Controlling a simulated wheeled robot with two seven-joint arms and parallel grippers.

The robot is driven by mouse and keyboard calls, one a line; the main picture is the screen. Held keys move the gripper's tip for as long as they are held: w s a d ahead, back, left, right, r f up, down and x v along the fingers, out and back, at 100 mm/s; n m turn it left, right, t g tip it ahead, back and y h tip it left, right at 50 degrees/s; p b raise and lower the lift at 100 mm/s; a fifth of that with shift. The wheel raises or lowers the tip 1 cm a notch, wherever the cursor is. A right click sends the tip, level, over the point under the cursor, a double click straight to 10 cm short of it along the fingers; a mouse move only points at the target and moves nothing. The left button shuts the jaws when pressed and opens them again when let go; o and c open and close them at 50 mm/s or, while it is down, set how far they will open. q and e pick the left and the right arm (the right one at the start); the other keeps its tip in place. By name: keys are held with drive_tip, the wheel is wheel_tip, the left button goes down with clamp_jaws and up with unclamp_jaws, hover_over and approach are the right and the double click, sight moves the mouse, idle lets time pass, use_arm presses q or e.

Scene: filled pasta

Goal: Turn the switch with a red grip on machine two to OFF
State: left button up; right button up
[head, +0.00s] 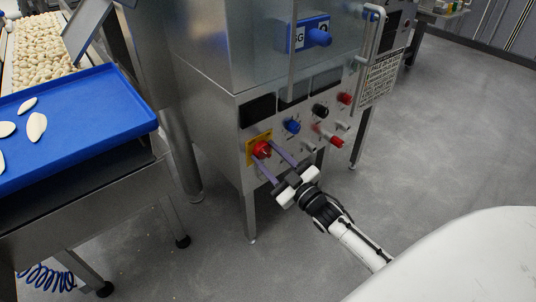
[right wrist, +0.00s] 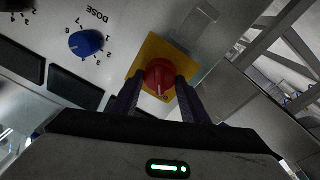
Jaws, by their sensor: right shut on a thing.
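The switch with a red grip (head: 262,149) sits on a yellow plate (head: 250,158) at the lower left of the steel machine's front panel. My right gripper (head: 267,153) reaches it from the front, with one finger on each side of the red grip. In the right wrist view the red grip (right wrist: 159,74) is between the two dark fingertips (right wrist: 158,90), in front of the yellow plate (right wrist: 150,48). The gripper is shut on it. Lettering on the yellow plate is too small to read. My left gripper is not in view.
A blue dose knob (head: 292,126), a black knob (head: 320,110) and a red knob (head: 345,98) are on the same panel, with dark displays above. A blue tray (head: 90,115) stands left. The grey floor at right is clear.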

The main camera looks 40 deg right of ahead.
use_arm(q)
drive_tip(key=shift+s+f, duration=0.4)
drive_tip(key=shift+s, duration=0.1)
use_arm(e)
drive_tip(key=shift+n, duration=1.1)
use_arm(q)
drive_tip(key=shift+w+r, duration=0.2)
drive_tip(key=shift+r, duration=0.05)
use_arm(e)
drive_tip(key=shift+y, duration=0.3)
drive_tip(key=o, duration=1.1)
drive_tip(key=shift+c, duration=0.2)
use_arm(q)
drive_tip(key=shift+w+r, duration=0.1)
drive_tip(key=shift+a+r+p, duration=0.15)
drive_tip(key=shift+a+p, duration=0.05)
drive_tip(key=shift+p, duration=0.85)
use_arm(e)
drive_tip(key=s+f, duration=0.1)
drive_tip(key=s, duration=0.9)
drive_tip(key=shift+s+d, duration=0.15)
drive_tip(key=shift+d, duration=0.3)
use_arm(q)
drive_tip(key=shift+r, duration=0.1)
use_arm(e)
drive_tip(key=shift+f, duration=0.1)
